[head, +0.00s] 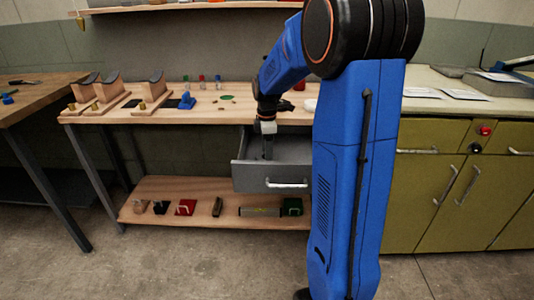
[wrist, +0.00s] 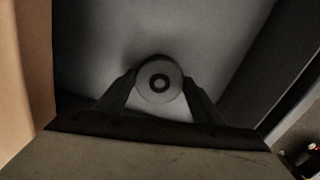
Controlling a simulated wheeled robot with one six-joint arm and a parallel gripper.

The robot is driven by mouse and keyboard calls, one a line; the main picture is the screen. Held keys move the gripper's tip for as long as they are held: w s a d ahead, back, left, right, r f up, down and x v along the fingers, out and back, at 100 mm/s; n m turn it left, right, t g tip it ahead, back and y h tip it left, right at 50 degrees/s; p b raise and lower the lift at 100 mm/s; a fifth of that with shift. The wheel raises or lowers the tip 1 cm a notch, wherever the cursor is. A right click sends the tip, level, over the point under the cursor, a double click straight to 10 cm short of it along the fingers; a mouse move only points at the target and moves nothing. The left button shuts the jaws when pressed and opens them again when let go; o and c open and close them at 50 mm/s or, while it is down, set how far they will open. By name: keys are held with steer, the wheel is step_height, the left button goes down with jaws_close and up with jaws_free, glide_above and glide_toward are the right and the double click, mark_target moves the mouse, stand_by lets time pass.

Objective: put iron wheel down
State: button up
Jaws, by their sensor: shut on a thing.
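The iron wheel (wrist: 143,84) shows in the wrist view as a pale grey disc with a dark ring and a light centre. My gripper (wrist: 159,88) is shut on it, one dark finger on each side. In the head view my gripper (head: 268,150) points down inside an open grey drawer (head: 262,180) under the workbench. The drawer's grey floor lies behind the wheel in the wrist view. I cannot tell whether the wheel touches the floor. The wheel is not clearly visible in the head view.
The wooden workbench (head: 230,117) holds wooden stands (head: 155,93), a blue part (head: 187,101) and small bottles. A lower shelf (head: 170,190) carries several small items. Green cabinets (head: 440,185) stand at the right. The drawer walls surround my gripper closely.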

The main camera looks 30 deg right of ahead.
steer(key=o, duration=1.6)
step_height(320, 180, up, 12)
steer(key=s+a+r+m+t, duration=0.1)
steer(key=s+a+m, duration=0.2)
steer(key=s+a, duration=0.35)
steer(key=s+a+r+m+t, duration=0.1)
steer(key=s+a+m, duration=0.25)
steer(key=s, duration=0.55)
steer(key=s+a+f+m+t, duration=0.1)
steer(key=s+a+f+m, duration=0.1)
steer(key=s, duration=0.3)
steer(key=s+a+f+m+t, duration=0.1)
steer(key=s+a+f+m, duration=0.1)
steer(key=s, duration=0.2)
steer(key=s+a+f+m, duration=0.2)
steer(key=s, duration=0.3)
steer(key=shift+s+f+m+t, duration=0.2)
steer(key=shift+s+m+t, duration=0.15)
steer(key=shift+t, duration=0.05)
